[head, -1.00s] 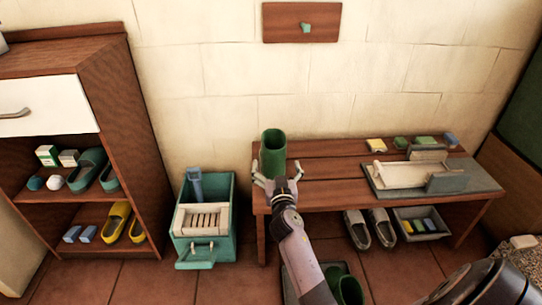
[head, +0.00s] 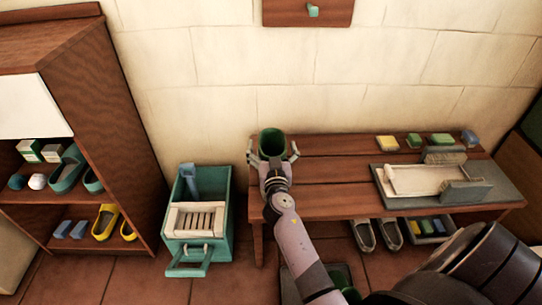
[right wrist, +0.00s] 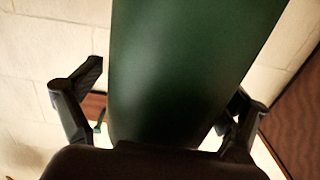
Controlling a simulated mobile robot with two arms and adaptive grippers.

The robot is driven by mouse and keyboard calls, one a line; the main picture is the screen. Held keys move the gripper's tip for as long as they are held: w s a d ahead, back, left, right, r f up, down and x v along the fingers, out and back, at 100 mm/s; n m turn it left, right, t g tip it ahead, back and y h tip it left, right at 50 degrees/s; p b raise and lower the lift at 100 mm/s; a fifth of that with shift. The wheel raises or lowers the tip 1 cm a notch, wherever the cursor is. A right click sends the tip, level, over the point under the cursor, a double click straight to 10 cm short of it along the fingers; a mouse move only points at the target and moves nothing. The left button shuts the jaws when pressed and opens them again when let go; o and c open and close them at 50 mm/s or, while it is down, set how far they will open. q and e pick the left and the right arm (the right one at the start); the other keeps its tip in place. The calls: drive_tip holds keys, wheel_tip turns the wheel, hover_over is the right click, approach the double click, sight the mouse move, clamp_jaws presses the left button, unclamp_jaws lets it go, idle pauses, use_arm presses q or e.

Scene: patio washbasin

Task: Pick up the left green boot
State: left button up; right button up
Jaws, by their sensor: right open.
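A tall dark green boot (head: 272,142) stands upright at the left end of the wooden bench, its round opening facing up. My right gripper (head: 272,152) is open, with one finger on each side of the boot's upper part. In the right wrist view the boot's green shaft (right wrist: 190,70) fills the space between the two spread fingers (right wrist: 160,100), with a gap at the left finger. The gripper hides the boot's lower part. More green boot shape (head: 338,278) shows on the floor, partly hidden by my right arm. My left gripper is not in view.
The wooden bench (head: 325,170) also carries a grey tray (head: 440,202) and several small blocks at the right. Grey shoes (head: 364,235) and a bin (head: 428,238) are under it. A teal crate (head: 223,185) and a shelf unit (head: 130,150) stand to the left. The wall is close behind.

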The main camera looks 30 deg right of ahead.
drive_tip(key=shift+s+a+r, duration=0.1)
drive_tip(key=shift+s+r, duration=0.05)
drive_tip(key=shift+s, duration=0.05)
drive_tip(key=c, duration=2)
drive_tip(key=shift+w, duration=0.1)
drive_tip(key=shift+c, duration=0.2)
drive_tip(key=shift+r, duration=0.1)
